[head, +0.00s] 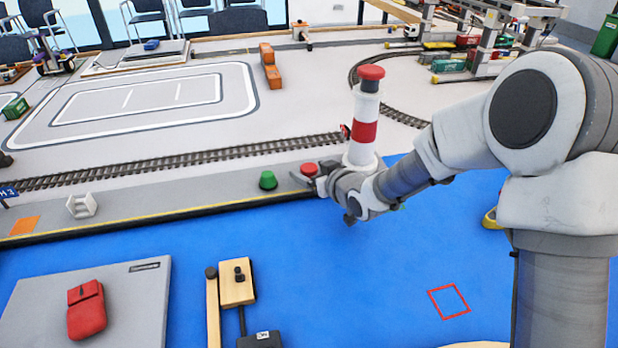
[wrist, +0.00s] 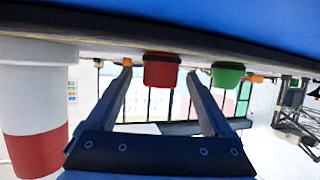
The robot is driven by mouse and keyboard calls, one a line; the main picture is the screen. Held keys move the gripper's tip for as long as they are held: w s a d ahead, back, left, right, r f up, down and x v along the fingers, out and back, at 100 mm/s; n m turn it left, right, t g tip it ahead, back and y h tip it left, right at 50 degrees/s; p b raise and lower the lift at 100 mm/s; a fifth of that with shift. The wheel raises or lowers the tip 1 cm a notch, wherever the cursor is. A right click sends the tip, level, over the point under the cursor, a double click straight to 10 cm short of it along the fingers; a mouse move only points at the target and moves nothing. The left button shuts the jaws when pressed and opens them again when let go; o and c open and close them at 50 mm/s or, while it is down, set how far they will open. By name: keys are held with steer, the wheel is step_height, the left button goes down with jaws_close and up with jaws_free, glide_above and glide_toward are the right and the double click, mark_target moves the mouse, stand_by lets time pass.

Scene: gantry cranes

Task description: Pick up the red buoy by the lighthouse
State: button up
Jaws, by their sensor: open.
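The red buoy (head: 309,168) stands on the grey quay just left of the white and red lighthouse (head: 364,132). My gripper (head: 308,177) is open, low at the quay edge, with its fingers at the buoy. In the wrist view, which is upside down, the red buoy (wrist: 161,70) shows between the two spread fingertips of my gripper (wrist: 159,69), with gaps on both sides. How far the fingers reach around it is hard to tell. The lighthouse (wrist: 33,110) is at the left there. My wrist hides part of the lighthouse base in the head view.
A green buoy (head: 268,180) stands close to the left of the red one; it also shows in the wrist view (wrist: 227,74), just outside a finger. Railway track (head: 200,157) runs behind the quay.

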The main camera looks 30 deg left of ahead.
steer(key=shift+w+a+f, duration=0.25)
steer(key=shift+w+a, duration=0.05)
steer(key=shift+a, duration=0.15)
jaws_close()
steer(key=shift+r, duration=0.2)
